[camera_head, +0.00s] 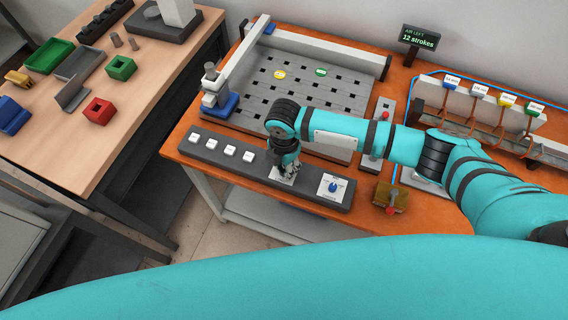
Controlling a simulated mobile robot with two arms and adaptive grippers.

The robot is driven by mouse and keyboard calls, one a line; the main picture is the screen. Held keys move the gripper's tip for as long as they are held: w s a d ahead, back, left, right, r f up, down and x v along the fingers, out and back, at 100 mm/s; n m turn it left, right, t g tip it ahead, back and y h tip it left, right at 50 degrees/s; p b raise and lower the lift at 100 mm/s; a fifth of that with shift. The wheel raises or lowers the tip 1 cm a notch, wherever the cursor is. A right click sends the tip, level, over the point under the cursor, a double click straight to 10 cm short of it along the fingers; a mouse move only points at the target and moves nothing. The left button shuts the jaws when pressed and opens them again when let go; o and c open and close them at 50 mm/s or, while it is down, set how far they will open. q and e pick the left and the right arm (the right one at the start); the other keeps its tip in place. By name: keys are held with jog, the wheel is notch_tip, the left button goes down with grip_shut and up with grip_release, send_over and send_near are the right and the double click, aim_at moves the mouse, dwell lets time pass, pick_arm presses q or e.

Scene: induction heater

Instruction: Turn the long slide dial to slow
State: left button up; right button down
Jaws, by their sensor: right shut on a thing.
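A dark grey control strip (258,174) runs along the front edge of the orange bench. A white dial plate (284,180) on it sits under my right gripper (288,171). The gripper points down and is shut on the dial there, which its fingers mostly hide. The dial's setting and lettering cannot be read. A second white plate with a blue dial (333,187) is uncovered just to the right. I cannot tell from the lettering which is the long slide dial. My left gripper is not in view.
Several white buttons (229,151) line the strip's left part. Behind it lies a slotted grey plate (335,95) with a blue-based post (220,103). A small box with a red button (391,198) stands to the right. A sign (418,39) reads "12 strokes".

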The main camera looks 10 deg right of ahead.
jog(key=shift+n, duration=1.2)
jog(key=c, duration=1.1)
grip_release()
jog(key=shift+o, duration=0.2)
jog(key=shift+r, duration=0.1)
notch_tip(320, 180, up, 12)
